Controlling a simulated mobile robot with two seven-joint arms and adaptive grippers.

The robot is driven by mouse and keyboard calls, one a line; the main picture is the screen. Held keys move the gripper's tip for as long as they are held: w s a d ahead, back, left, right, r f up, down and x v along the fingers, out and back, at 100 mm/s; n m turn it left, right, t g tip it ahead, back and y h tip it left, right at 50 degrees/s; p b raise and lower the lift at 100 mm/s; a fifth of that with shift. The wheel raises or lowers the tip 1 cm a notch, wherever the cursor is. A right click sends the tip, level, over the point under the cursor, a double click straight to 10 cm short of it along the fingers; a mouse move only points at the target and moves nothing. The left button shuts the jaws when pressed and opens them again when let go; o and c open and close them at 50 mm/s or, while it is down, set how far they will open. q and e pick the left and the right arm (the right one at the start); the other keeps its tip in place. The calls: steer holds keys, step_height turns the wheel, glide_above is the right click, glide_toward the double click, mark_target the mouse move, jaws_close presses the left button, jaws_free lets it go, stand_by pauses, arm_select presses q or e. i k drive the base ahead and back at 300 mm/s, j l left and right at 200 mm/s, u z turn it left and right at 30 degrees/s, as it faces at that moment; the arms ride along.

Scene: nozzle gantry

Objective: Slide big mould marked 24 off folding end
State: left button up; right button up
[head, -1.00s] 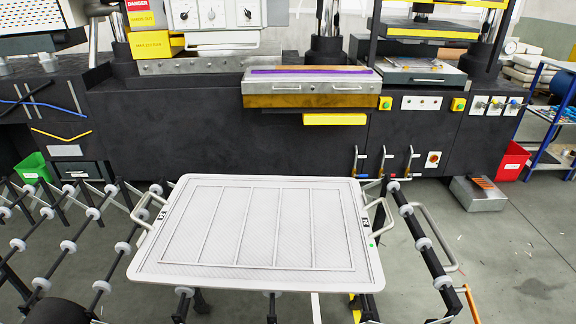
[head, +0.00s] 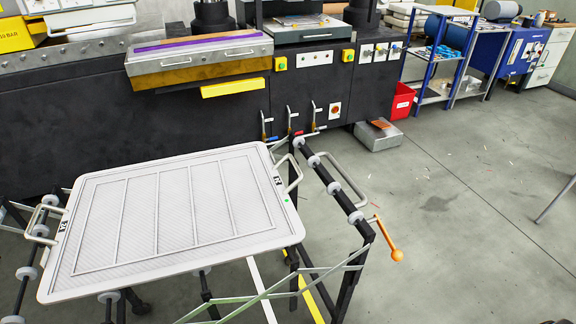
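The big mould (head: 170,215) is a pale grey, ribbed rectangular panel with rounded corners. It lies flat on the roller conveyor, with a looped handle on its left end and another on its right end. Small dark labels sit beside both handles; their number is too small to read surely. A green dot marks its right edge. The conveyor's right end has a black rail with white rollers (head: 333,188), crossed lattice struts (head: 325,270) and a lever with an orange grip (head: 388,240). Neither of my grippers is in view.
A black press machine (head: 130,120) stands behind the mould, with a yellow ledge (head: 233,88) and levers. A red bin (head: 402,101), a metal box (head: 378,135) and a blue-framed shelf (head: 445,60) stand at the back right. The floor (head: 450,220) right of the conveyor is mostly clear.

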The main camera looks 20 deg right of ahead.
mark_target(128, 226)
steer(key=l+u, duration=0.15)
steer(key=l, duration=0.35)
steer(key=l+u, duration=0.1)
steer(key=l, duration=0.4)
steer(key=k+l+u, duration=0.15)
steer(key=l, duration=0.35)
steer(key=l+u, duration=0.1)
steer(key=l, duration=0.4)
steer(key=k+l+u, duration=0.15)
steer(key=l, duration=0.35)
